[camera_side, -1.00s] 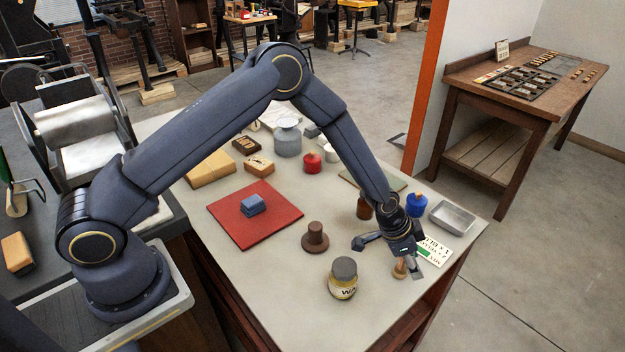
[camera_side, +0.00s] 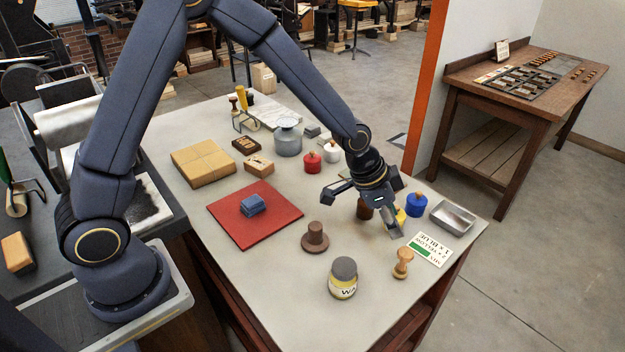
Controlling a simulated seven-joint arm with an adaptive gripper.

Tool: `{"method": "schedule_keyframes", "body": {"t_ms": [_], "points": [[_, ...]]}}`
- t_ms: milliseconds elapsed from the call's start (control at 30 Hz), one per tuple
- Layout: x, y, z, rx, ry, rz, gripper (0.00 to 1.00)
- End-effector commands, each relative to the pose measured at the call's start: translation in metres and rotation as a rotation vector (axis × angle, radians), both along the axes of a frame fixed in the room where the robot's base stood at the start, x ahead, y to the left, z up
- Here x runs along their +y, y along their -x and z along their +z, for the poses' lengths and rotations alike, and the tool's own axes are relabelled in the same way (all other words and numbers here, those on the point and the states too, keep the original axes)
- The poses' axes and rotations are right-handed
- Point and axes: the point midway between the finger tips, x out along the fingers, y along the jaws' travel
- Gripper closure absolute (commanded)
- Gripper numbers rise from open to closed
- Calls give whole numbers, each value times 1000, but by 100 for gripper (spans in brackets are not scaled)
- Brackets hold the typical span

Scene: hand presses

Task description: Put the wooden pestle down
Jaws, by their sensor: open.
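The wooden pestle (camera_side: 403,262) is light tan and turned, with a rounded knob at its top. It stands upright on the pale table near its right edge, just in front of the printed card. My gripper (camera_side: 362,212) is open with its fingers spread wide. It is above the table, behind and to the left of the pestle, clear of it. Nothing shows held between the fingers.
A dark brown object (camera_side: 365,210) shows between my fingers, and a yellow item is partly hidden by one. Nearby are a blue pot (camera_side: 416,205), a metal tray (camera_side: 452,217), a printed card (camera_side: 430,249), a labelled jar (camera_side: 343,279) and a brown knobbed piece (camera_side: 315,237).

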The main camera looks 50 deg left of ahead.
Motion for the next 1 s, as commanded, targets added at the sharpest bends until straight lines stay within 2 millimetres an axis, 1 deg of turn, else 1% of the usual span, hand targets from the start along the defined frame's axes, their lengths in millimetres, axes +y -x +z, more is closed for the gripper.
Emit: {"method": "schedule_keyframes", "body": {"t_ms": [33,67,100,167,200,267,300,367,400,467,500,600,700,800,1000], "points": [[13,5,22,-15,-20,25,51],[22,10,35,-17,-34,48,51],[35,19,54,-22,-51,80,51],[56,37,83,-26,-75,144,51],[71,52,101,-30,-86,191,51],[91,77,126,-33,-97,263,51],[103,94,140,-35,-97,313,51],[120,123,158,-37,-90,389,51],[130,142,168,-37,-80,439,51],[141,169,178,-36,-60,505,51],[147,186,182,-35,-45,544,51],[158,220,187,-30,-5,621,51],[162,242,187,-22,25,667,51],[164,252,186,-17,41,688,51],[164,253,186,-15,43,692,51]]}}
